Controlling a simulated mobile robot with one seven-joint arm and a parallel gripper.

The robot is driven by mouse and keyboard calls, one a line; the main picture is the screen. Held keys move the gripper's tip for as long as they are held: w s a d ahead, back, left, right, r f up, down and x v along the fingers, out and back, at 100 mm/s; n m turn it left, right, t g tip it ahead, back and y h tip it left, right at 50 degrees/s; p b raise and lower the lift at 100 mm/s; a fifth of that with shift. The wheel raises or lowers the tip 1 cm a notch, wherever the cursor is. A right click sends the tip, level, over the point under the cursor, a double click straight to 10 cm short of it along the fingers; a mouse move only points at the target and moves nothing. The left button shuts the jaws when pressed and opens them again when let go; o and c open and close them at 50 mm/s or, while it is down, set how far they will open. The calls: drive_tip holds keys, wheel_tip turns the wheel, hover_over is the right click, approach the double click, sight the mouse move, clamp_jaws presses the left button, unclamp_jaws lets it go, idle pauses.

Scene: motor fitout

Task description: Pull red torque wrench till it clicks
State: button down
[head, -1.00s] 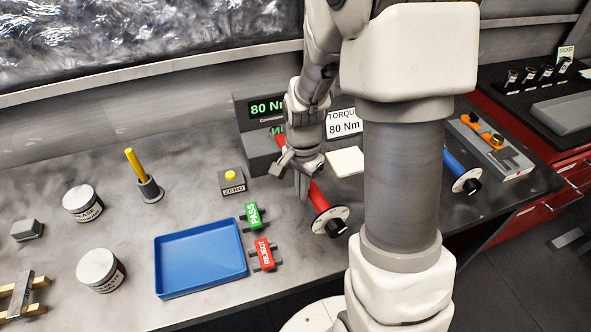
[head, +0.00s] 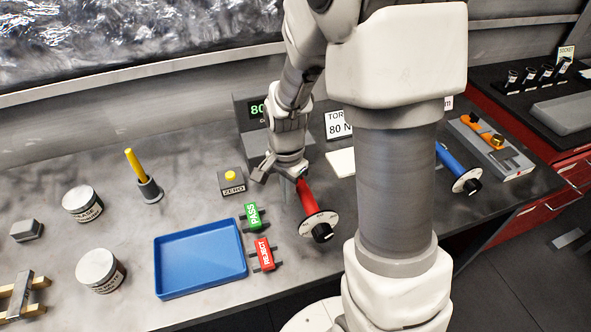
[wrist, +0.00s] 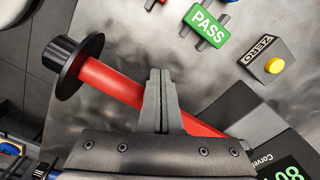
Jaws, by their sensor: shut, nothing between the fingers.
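The red torque wrench (head: 307,196) lies over the grey table, with a pale disc and black knob at its near end. Its far end is hidden behind my gripper. It also crosses the wrist view (wrist: 115,84). My gripper (head: 282,184) is shut and empty, just left of the red handle in the head view. In the wrist view the closed fingers (wrist: 160,74) overlap the handle; I cannot tell whether they touch it. A dark tester with a green 80 display (head: 256,110) stands behind, partly hidden by my arm.
Left of the wrench are the green PASS block (head: 253,215), red REJECT block (head: 264,254), ZERO button box (head: 231,182) and blue tray (head: 200,260). A blue wrench (head: 452,165) lies at the right, partly hidden by my arm. Some bare table separates ZERO from PASS.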

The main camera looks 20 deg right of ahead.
wheel_tip(320, 180, up, 9)
drive_tip(key=p, duration=0.6)
drive_tip(key=shift+p, duration=0.4)
drive_tip(key=s+r+n+t+b, duration=0.2)
drive_tip(key=s+r+n+t, duration=0.3)
drive_tip(key=s+r+n, duration=0.7)
wheel_tip(320, 180, up, 6)
drive_tip(key=shift+s+f+t, duration=0.2)
drive_tip(key=shift+s+t, duration=0.1)
drive_tip(key=shift+s, duration=0.65)
